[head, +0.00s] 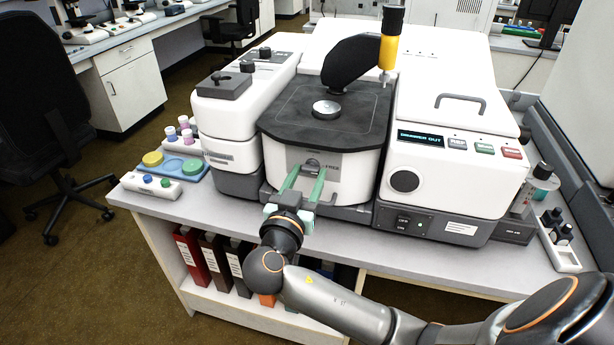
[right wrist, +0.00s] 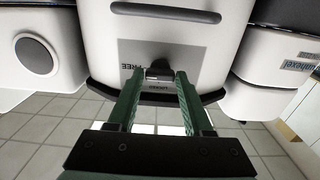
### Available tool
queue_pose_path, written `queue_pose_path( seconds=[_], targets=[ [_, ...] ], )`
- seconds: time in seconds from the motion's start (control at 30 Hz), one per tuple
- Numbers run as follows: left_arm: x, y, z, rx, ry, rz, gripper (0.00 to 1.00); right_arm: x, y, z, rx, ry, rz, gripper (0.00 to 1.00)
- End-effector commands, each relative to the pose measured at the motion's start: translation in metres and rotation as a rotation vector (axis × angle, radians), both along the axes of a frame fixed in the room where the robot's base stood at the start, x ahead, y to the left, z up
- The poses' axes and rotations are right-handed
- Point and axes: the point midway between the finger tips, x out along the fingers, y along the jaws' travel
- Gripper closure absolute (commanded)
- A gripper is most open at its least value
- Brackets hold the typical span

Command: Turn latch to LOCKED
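The latch (head: 311,164) is a small dark knob on a grey plate on the front of the microscope's centre unit, below the black stage. The word FREE stands to its right in the head view. In the right wrist view the latch (right wrist: 158,70) appears upside down, with a second, hard-to-read label beside it. My right gripper (head: 306,175) has green fingers pointing at the plate. In the right wrist view its fingers (right wrist: 157,78) are apart, with the latch between the tips; I see gaps and cannot tell any contact. My left gripper is not in view.
The right unit has a small display (head: 420,138) and several buttons. A yellow-and-black part (head: 389,50) rises above the stage (head: 345,105). A blue tray (head: 176,166) with colored items lies left on the bench. Binders (head: 190,265) stand below.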

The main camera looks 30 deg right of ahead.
Motion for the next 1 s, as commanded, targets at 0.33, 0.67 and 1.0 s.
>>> queue_pose_path(
  seconds=[0.33,0.67,1.0],
  targets=[
    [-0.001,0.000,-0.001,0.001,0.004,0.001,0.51,0.000,0.000,0.000,0.000,0.000,0.000,0.90],
    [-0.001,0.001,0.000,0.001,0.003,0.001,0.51,0.000,0.000,0.000,-0.005,0.005,-0.001,1.00],
    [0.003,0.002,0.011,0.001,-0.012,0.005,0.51,0.000,-0.001,0.001,-0.094,0.113,-0.002,1.00]
  ],
)
